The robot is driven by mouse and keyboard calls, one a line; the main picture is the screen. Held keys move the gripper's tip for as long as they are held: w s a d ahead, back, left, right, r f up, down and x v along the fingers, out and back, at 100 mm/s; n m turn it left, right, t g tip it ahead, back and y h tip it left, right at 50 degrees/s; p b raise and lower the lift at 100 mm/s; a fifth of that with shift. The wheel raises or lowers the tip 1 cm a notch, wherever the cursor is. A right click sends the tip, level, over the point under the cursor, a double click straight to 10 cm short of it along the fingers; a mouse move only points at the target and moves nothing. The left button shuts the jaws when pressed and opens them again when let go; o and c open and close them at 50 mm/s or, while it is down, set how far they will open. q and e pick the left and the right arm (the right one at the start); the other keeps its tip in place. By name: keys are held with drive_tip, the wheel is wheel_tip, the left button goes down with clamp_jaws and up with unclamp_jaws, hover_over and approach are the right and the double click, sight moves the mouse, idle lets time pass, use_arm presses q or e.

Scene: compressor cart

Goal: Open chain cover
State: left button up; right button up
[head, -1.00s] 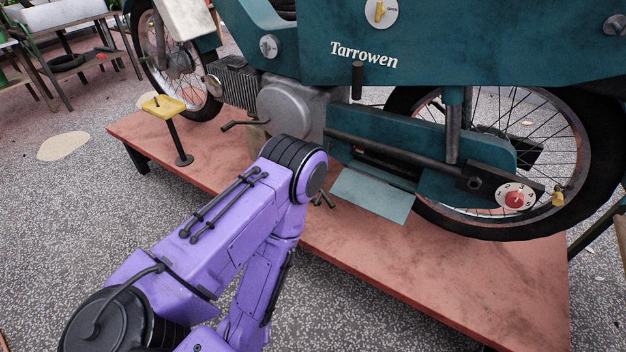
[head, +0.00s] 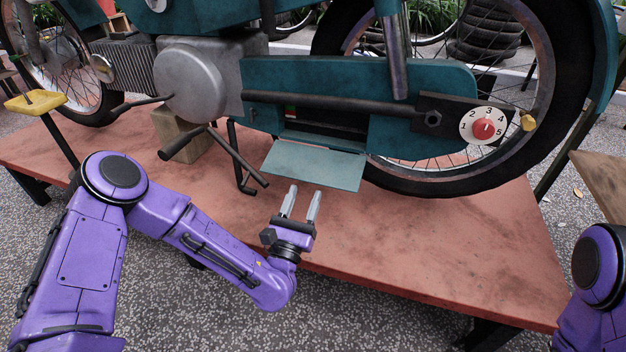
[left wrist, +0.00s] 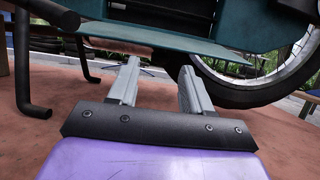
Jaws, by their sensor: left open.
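The teal chain cover (head: 420,90) runs along the motorbike's lower side in the head view. Its flap (head: 315,165) hangs folded outward and down below a dark opening, as a flat teal panel above the platform. In the left wrist view the flap (left wrist: 150,38) spans the top, beyond the fingertips. My left gripper (head: 300,202) is open and empty, just below and in front of the flap's lower edge, apart from it in the head view. It also shows in the left wrist view (left wrist: 158,82). My right gripper is out of view; only part of my right arm shows.
The bike stands on a reddish platform (head: 440,260). A footrest bar (head: 235,155) and stand leg (head: 240,185) are left of the flap. A numbered dial (head: 483,127) sits at the rear hub. The rear wheel is to the right; the platform in front is clear.

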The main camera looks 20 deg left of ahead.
sight(311, 170)
use_arm(q)
drive_tip(key=b+x, duration=0.1)
drive_tip(key=x, duration=0.4)
drive_tip(key=shift+w+f, duration=0.15)
drive_tip(key=shift+w+r, duration=0.35)
drive_tip(key=shift+w, duration=0.25)
clamp_jaws()
drive_tip(key=r+p, duration=0.1)
drive_tip(key=p, duration=0.1)
drive_tip(key=r+g+p, duration=0.1)
drive_tip(key=p, duration=0.2)
drive_tip(key=shift+s+g+p, duration=0.3)
drive_tip(key=shift+f+g+p, duration=0.25)
drive_tip(key=shift+g+p, duration=0.05)
drive_tip(key=shift+p, duration=0.2)
drive_tip(key=shift+s+f, duration=0.1)
drive_tip(key=shift+f, duration=0.1)
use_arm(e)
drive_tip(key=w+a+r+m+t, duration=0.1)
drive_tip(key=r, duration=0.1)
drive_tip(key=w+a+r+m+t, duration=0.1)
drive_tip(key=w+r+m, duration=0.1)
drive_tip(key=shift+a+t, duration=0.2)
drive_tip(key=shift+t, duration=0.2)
